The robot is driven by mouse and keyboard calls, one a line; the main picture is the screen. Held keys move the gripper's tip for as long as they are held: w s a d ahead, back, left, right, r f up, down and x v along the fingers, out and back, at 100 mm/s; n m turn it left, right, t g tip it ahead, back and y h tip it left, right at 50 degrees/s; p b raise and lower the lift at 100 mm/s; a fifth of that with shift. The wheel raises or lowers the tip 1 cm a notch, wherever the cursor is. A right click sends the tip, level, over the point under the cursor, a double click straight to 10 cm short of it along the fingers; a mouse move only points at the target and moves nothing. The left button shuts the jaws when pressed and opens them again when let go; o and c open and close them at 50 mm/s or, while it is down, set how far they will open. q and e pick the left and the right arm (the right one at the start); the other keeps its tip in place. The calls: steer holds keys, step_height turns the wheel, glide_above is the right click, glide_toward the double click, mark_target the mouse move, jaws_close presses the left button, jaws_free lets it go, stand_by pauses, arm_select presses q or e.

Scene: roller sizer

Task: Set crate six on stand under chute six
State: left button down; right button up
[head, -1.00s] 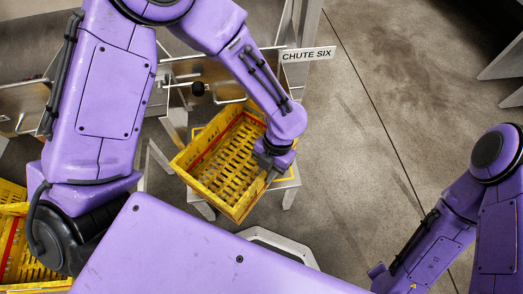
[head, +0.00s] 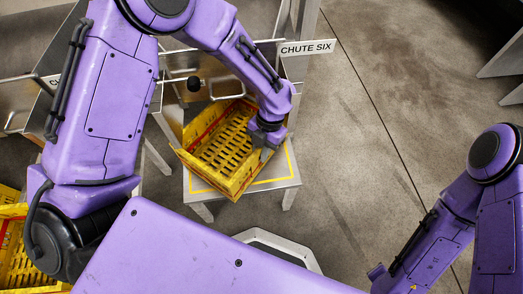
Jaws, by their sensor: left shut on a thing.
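A yellow slatted crate (head: 222,148) with a red stripe inside is in the middle of the head view. My left gripper (head: 262,150) is shut on its right wall. The crate is tilted and lies over the grey stand (head: 272,180), which has a yellow outline on its top. I cannot tell whether the crate touches the stand. The stand's right and front parts are bare; the rest is hidden under the crate. The sign reading CHUTE SIX (head: 306,47) hangs behind the stand. My right arm is at the right, and its gripper is out of view.
Another yellow crate (head: 18,262) is at the lower left, partly hidden by my arm. A metal frame with a black knob (head: 194,85) stands behind the held crate. The concrete floor (head: 380,150) to the right is clear.

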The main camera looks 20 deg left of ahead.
arm_select(q)
steer(key=c, duration=1.1)
jaws_free()
steer(key=shift+f, duration=0.1)
steer(key=p+v, duration=0.4)
steer(key=v, duration=0.8)
steer(key=shift+w, duration=0.1)
steer(key=shift+d, duration=0.1)
